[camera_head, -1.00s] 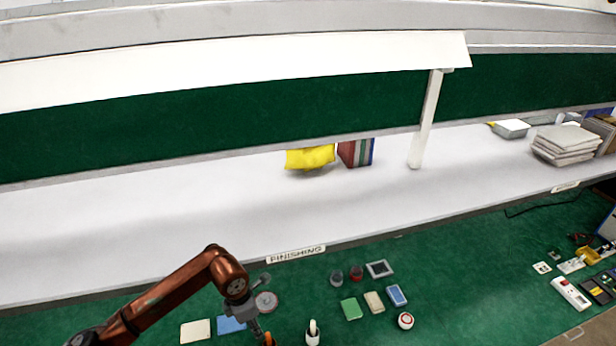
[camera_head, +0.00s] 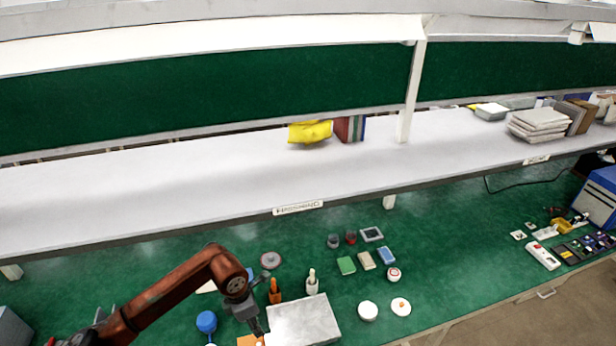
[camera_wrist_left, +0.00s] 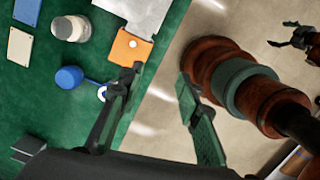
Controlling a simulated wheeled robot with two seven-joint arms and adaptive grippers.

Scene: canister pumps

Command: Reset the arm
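My left arm comes in from the left in the head view, and its gripper (camera_head: 258,328) hangs over the bench's front part. The left wrist view shows this gripper (camera_wrist_left: 157,76) with its two fingers apart and nothing between them. Its left finger overlaps a small orange plate (camera_wrist_left: 128,46) in the picture; contact cannot be told. A copper arm with a teal band (camera_wrist_left: 245,85) crosses the right of that view. A dark gripper-like part (camera_wrist_left: 296,37) shows at the upper right, probably my right gripper, too small to judge.
On the green bench (camera_head: 440,235), a blue round-topped item (camera_head: 206,322), an orange bottle (camera_head: 275,292), a white bottle (camera_head: 312,284) and a pale tray (camera_head: 303,322) stand close to my left gripper. White lids (camera_head: 368,311) lie to the right. A white shelf (camera_head: 150,190) runs behind.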

